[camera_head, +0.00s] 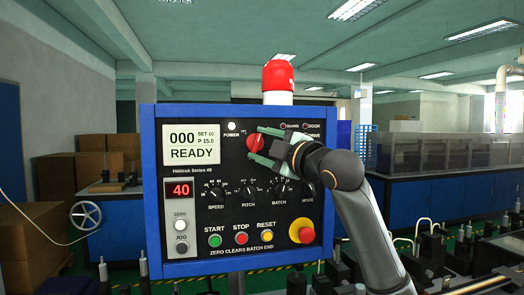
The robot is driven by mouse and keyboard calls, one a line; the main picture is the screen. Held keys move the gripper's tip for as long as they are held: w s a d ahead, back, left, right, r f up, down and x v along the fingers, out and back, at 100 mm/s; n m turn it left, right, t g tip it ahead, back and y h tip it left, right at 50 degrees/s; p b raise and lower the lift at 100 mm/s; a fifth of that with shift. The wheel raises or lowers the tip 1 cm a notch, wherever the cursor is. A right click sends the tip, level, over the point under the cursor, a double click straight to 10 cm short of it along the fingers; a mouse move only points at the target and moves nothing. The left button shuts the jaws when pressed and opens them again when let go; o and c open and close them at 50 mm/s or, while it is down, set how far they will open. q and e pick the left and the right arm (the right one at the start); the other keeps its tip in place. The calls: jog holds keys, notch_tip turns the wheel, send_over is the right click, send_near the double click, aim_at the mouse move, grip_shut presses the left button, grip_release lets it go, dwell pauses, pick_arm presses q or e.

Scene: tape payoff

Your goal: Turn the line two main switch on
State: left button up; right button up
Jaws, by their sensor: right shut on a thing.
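The control panel (335,215) is a black face in a blue frame, facing me. A red rotary switch knob (254,144) sits in its upper middle, right of the display. My right gripper (262,143) reaches in from the right and is shut on this red knob, with its green-grey fingers above and below it. The gripper hides part of the knob and the labels beside it, so its pointing direction is hard to tell. The display (191,145) reads 000 and READY, and the white POWER lamp (231,126) looks lit. My left gripper is not in view.
Below the knob are several dials, green START (215,240), red STOP (241,238) and yellow RESET (267,236) buttons, and a red mushroom button (302,231) on yellow. A red beacon (278,75) stands on top. Machinery and blue cabinets fill the right.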

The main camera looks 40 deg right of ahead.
jog(key=m, duration=0.2)
jog(key=m+t+h+b, duration=0.1)
jog(key=m, duration=0.2)
jog(key=shift+w+a+f+m+h, duration=0.1)
jog(key=shift+f+m+h, duration=0.1)
jog(key=shift+m+h, duration=0.1)
dwell(0.4)
jog(key=o, duration=1.4)
jog(key=b+v, duration=0.4)
jog(key=v, duration=0.8)
jog(key=shift+s+f+b, duration=0.2)
jog(key=shift+b, duration=0.1)
